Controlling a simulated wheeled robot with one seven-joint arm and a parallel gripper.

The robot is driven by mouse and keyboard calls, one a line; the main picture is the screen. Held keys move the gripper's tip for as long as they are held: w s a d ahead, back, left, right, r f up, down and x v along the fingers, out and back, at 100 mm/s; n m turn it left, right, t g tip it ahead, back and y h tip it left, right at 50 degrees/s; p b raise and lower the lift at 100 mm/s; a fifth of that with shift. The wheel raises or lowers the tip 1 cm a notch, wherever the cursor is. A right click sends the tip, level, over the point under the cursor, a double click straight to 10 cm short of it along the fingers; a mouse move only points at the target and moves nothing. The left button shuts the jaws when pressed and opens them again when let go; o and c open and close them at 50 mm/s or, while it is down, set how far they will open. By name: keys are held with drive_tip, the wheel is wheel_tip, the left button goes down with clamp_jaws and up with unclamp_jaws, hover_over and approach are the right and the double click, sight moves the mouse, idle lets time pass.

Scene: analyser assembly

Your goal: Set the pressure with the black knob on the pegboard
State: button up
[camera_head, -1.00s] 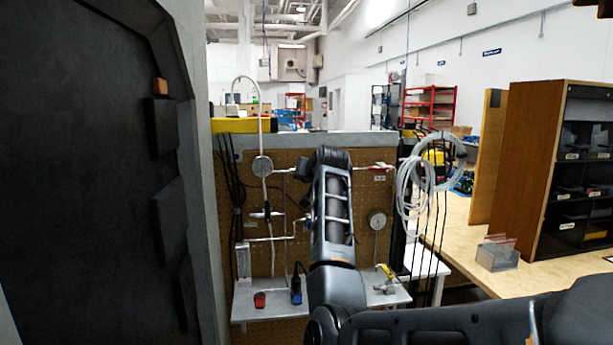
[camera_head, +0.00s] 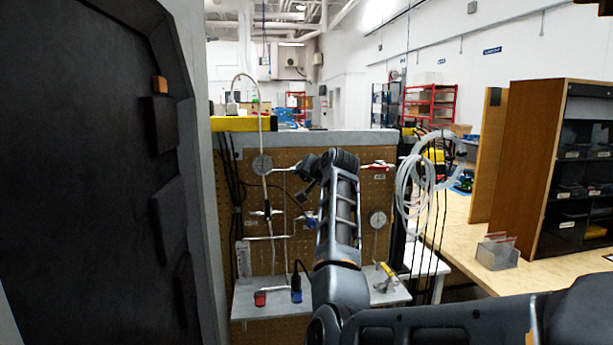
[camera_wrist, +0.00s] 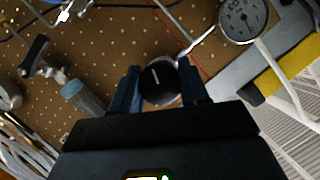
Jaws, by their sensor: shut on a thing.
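The black knob (camera_wrist: 160,80) has a white line on its round face and shows in the wrist view between my two fingers. My gripper (camera_wrist: 159,86) is shut on it, one finger on each side. In the head view my gripper (camera_head: 308,170) reaches left from the wrist to the upper part of the brown pegboard (camera_head: 257,258); the knob itself is hard to make out there. A round pressure gauge (camera_wrist: 243,18) shows up and to the right of the knob in the wrist view, and the upper-left gauge (camera_head: 262,164) shows in the head view.
A second gauge (camera_head: 378,219) and a red-handled valve (camera_head: 377,166) are on the board's right side. Coiled clear tubing (camera_head: 412,185) hangs at the right edge. A shelf (camera_head: 262,312) below holds small items. A wooden cabinet (camera_head: 527,165) stands at right.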

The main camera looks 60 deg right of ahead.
drive_tip(key=shift+f, duration=0.1)
drive_tip(key=o, duration=1)
drive_tip(key=shift+o, duration=0.2)
drive_tip(key=b+v, duration=0.1)
drive_tip(key=v, duration=0.6)
drive_tip(key=shift+s+a, duration=0.25)
